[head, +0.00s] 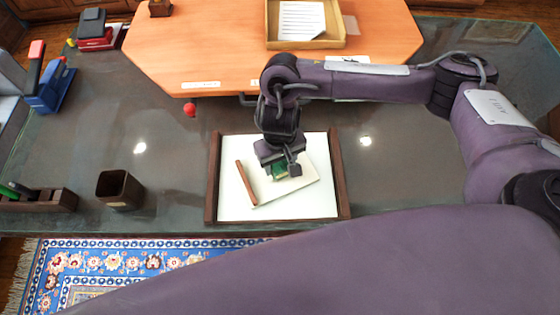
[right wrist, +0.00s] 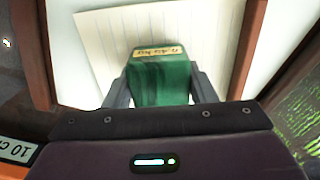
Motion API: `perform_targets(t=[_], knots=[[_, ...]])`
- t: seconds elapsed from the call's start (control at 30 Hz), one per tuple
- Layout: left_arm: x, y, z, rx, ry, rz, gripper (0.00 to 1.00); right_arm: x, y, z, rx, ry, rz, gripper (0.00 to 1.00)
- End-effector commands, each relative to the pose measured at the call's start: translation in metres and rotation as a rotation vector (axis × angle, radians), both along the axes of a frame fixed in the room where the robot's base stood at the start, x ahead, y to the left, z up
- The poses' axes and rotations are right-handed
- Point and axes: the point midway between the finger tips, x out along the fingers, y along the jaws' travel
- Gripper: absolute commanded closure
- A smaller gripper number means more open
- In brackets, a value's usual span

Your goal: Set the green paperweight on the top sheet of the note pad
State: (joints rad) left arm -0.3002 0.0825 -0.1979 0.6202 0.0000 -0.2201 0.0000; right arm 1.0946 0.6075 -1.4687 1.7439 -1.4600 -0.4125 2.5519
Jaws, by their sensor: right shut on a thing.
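My right gripper (head: 280,164) is shut on the green paperweight (head: 279,173), over the upper part of the note pad (head: 283,190). The pad is a cream sheet with a brown bound edge, lying tilted on a white desk blotter (head: 231,155) with dark wooden side rails. In the right wrist view, the green paperweight (right wrist: 160,82), with a gold label, sits between both fingers, and the lined top sheet (right wrist: 108,38) lies beyond it. I cannot tell whether the paperweight touches the sheet. My left gripper is not in view.
A glass desk top surrounds the blotter. A dark square cup (head: 119,190) and a pen holder (head: 40,198) stand to the left. Behind is an orange-brown raised board (head: 200,50) with a paper tray (head: 343,42). Blue and red staplers (head: 50,88) sit far left.

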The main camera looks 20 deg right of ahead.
Motion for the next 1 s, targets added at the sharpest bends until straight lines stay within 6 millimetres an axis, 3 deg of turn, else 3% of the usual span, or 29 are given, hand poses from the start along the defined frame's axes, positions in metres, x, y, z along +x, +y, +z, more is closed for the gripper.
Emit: perform_targets(t=[0.2, 0.23, 0.37, 0.7, 0.87, 1.0], knots=[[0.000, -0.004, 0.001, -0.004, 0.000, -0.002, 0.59, 0.000, 0.000, -0.002, 0.001, 0.000, 0.000, 0.87], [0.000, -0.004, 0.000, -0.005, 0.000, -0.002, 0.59, 0.000, 0.000, -0.002, 0.000, 0.001, 0.000, 0.45], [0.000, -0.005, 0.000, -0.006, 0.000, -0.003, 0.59, 0.000, 0.000, -0.002, 0.000, 0.001, 0.000, 0.28], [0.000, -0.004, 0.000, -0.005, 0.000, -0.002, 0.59, 0.000, 0.000, 0.001, 0.001, -0.001, 0.001, 0.27], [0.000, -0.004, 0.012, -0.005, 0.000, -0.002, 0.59, 0.002, 0.000, 0.026, 0.001, -0.005, 0.002, 0.27], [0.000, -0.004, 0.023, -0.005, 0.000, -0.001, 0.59, 0.002, 0.000, 0.057, 0.000, -0.007, 0.004, 0.27]])
